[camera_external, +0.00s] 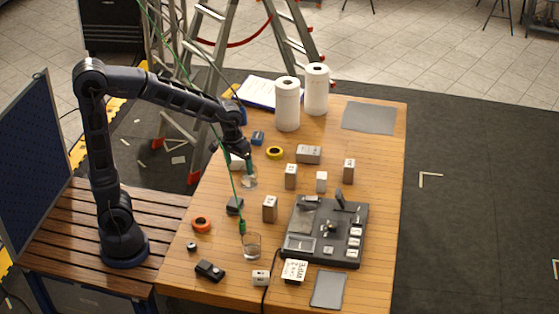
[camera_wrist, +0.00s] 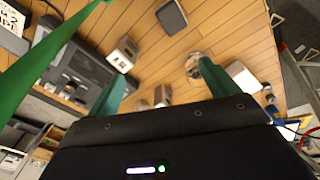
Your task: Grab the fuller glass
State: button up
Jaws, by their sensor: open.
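One clear glass (camera_external: 249,181) stands on the wooden table just below my gripper (camera_external: 243,166). A second clear glass (camera_external: 251,246) stands nearer the table's front, left of the grey device. I cannot tell the fill level of either glass. My gripper is open and empty, its teal fingers pointing down above the far glass. In the wrist view my gripper (camera_wrist: 162,84) shows its fingers wide apart. A round glass-like thing (camera_wrist: 194,64) appears there beside the right finger, partly hidden by it.
A green cable (camera_external: 231,180) hangs past my gripper towards the front glass. Small boxes, including a grey one (camera_external: 270,208), stand close by. A large grey device (camera_external: 325,231) fills the right front. Two paper rolls (camera_external: 288,104) stand at the back. An orange tape roll (camera_external: 201,224) lies left.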

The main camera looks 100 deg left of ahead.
aim_at(250, 179)
jog(key=a+f+n+g, duration=0.1)
jog(key=a+f+n, duration=0.25)
jog(key=a, duration=0.35)
jog(key=a+f+n, duration=0.2)
jog(key=a+f, duration=0.3)
jog(key=a, duration=0.2)
jog(key=shift+m+h, duration=0.25)
jog(key=shift+h, duration=0.05)
jog(key=shift+s+f, duration=0.15)
jog(key=shift+f, duration=5.45)
jog(key=c, duration=1.3)
jog(key=shift+r, duration=0.25)
